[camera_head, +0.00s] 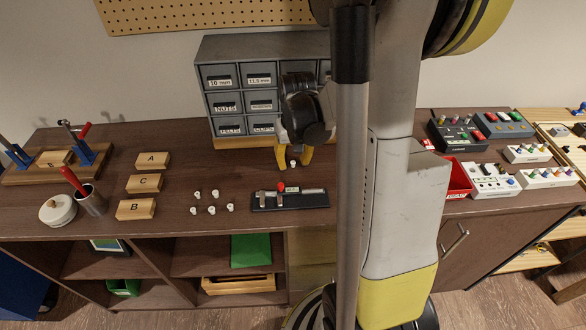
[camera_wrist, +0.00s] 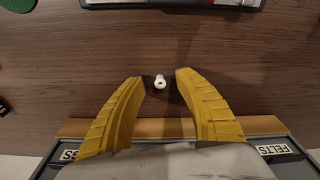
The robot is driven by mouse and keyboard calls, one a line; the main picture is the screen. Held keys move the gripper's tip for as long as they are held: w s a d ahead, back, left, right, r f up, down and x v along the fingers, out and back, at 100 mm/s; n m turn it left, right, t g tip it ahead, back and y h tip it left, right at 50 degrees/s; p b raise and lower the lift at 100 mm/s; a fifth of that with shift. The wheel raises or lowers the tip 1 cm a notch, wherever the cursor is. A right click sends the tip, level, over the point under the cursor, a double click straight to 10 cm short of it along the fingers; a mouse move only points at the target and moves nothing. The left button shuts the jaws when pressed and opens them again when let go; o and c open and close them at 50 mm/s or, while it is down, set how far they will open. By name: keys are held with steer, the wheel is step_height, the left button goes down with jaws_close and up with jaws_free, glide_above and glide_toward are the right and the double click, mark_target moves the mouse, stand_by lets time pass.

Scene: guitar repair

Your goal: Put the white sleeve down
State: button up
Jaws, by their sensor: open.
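A small white sleeve (camera_head: 293,163) stands on the brown bench top (camera_head: 240,170) in front of the drawer cabinet. In the wrist view the white sleeve (camera_wrist: 160,82) shows its round end with a dark hole, between and slightly beyond my yellow fingertips. My gripper (camera_head: 293,156) is open, with a finger on each side of the sleeve. In the wrist view my gripper (camera_wrist: 161,77) shows clear gaps from both fingers to the sleeve.
Several similar white sleeves (camera_head: 213,194) stand at the front left. A black fixture (camera_head: 315,199) with a red knob lies in front of my gripper. The grey drawer cabinet (camera_head: 230,76) is close behind.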

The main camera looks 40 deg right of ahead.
steer(key=shift+w+f, duration=0.1)
steer(key=shift+f, duration=0.25)
steer(key=shift+r, duration=0.1)
jaws_close()
steer(key=shift+r+p, duration=0.4)
steer(key=shift+r, duration=0.15)
steer(key=r, duration=0.1)
steer(key=r+p, duration=0.2)
steer(key=r, duration=0.1)
steer(key=shift+s+d, duration=0.35)
steer(key=shift+s, duration=0.05)
steer(key=s+d+r+p, duration=0.4)
steer(key=s+d+r, duration=0.2)
steer(key=s, duration=0.2)
steer(key=shift+s+d, duration=0.15)
steer(key=shift+d, duration=0.05)
